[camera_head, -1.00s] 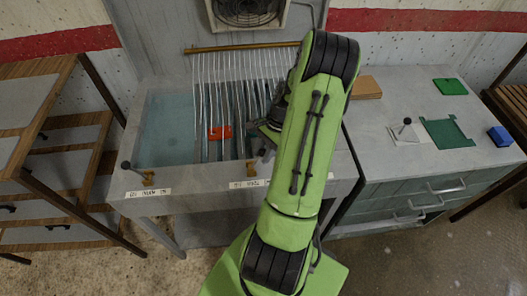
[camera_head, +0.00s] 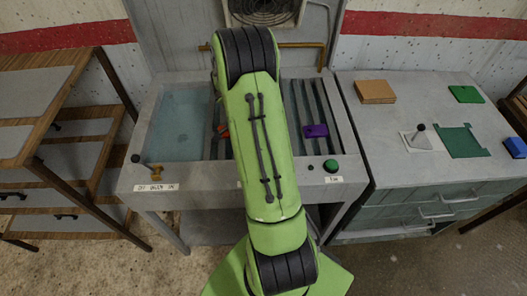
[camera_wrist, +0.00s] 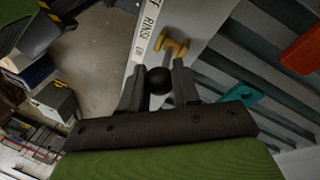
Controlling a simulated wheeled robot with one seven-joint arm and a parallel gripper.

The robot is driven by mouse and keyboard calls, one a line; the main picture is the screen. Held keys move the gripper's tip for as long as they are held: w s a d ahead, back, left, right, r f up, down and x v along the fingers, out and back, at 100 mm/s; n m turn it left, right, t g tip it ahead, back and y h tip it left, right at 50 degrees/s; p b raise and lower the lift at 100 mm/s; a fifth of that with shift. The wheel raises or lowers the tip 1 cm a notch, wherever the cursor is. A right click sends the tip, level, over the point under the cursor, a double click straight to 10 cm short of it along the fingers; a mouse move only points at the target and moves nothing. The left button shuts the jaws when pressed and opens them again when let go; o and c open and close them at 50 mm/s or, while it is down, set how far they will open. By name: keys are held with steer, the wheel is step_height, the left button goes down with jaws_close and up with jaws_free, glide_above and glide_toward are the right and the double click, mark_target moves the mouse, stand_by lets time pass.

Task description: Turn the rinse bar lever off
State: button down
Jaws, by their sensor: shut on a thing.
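The rinse bar lever's black ball knob (camera_wrist: 158,82) sits between the fingers of my gripper (camera_wrist: 160,67) in the wrist view. My gripper is shut on it. The lever's brass fitting (camera_wrist: 173,48) is just beyond, beside a label strip (camera_wrist: 143,45) that reads "RINSE" and is partly cut off.
Another black-knobbed lever (camera_head: 137,158) stands at the sink's front left. A red piece (camera_head: 223,131) and a purple piece (camera_head: 316,131) lie on the sink slats. A green button (camera_head: 331,166) is at front right. The right-hand counter (camera_head: 375,135) holds several small items.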

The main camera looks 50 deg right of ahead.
steer(key=shift+w+a+f+g+h+b, duration=0.2)
steer(key=shift+w+a+g+h, duration=0.25)
steer(key=shift+w+g+h, duration=0.15)
steer(key=shift+w+a+f+g+h+b, duration=0.15)
steer(key=shift+w+a+g+h, duration=0.3)
steer(key=shift+g, duration=0.25)
steer(key=c, duration=0.9)
jaws_free()
steer(key=shift+o, duration=0.2)
steer(key=p+v, duration=0.3)
steer(key=v, duration=1.2)
steer(key=shift+w+r, duration=0.3)
steer(key=shift+a, duration=0.15)
